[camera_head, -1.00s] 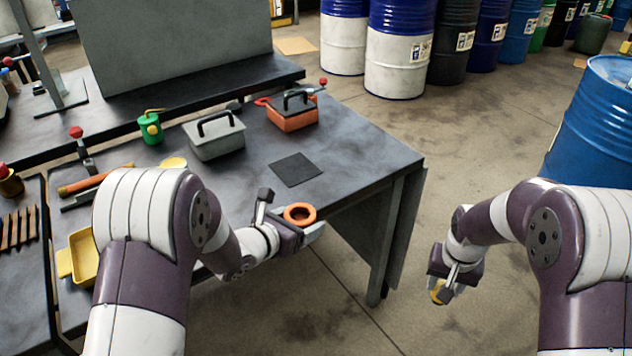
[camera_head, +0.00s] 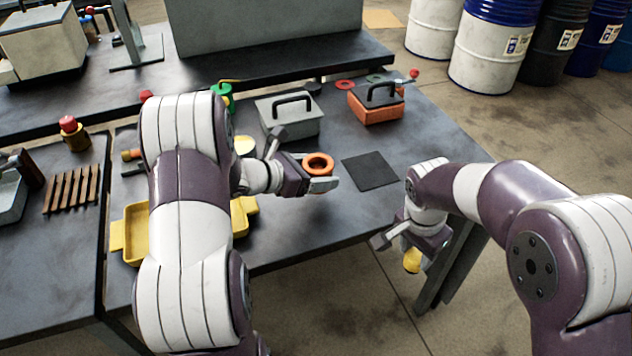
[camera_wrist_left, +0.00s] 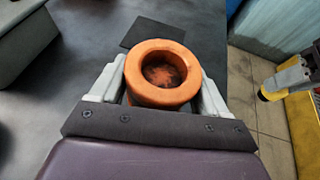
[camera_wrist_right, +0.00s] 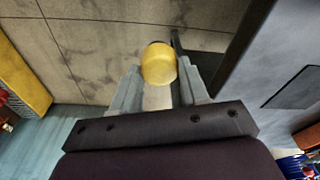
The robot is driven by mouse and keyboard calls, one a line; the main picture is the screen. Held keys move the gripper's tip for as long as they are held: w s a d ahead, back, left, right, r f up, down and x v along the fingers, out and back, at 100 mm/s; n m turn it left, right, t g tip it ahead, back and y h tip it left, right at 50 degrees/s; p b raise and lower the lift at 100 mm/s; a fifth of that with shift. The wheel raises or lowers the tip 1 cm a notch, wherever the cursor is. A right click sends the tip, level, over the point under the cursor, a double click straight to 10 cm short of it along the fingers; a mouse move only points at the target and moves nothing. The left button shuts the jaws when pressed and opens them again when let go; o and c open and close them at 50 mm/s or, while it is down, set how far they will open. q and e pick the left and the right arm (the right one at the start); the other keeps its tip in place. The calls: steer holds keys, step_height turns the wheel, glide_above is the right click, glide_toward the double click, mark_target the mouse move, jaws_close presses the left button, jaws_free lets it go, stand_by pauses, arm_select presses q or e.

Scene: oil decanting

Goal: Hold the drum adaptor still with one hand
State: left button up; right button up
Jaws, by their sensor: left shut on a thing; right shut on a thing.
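The orange ring-shaped drum adaptor (camera_head: 318,161) is held between the fingers of my left gripper (camera_head: 318,178), over the table near its front edge. In the left wrist view the adaptor (camera_wrist_left: 141,62) has its round opening facing the camera, with a finger on each side. My right gripper (camera_head: 417,250) is shut on a small yellow piece (camera_head: 412,262). The right wrist view shows the yellow piece (camera_wrist_right: 158,66) between both fingertips, with a rounded end. The right gripper is off the table's front edge, right of the adaptor and apart from it.
A black square mat (camera_head: 370,171) lies on the table right of the adaptor. A grey lidded box (camera_head: 289,122) and an orange box (camera_head: 376,106) stand behind. A yellow tray (camera_head: 135,236) is at front left. Drums (camera_head: 488,55) stand on the floor at the back.

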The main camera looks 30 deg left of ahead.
arm_select(q)
step_height(320, 180, down, 4)
steer(key=shift+s+a+r, duration=0.1)
steer(key=shift+a+r, duration=0.05)
steer(key=shift+r, duration=0.05)
steer(key=shift+f, duration=0.3)
steer(key=shift+f, duration=0.1)
steer(key=o, duration=1.5)
steer(key=shift+r, duration=0.25)
steer(key=v, duration=1.2)
steer(key=shift+f, duration=0.1)
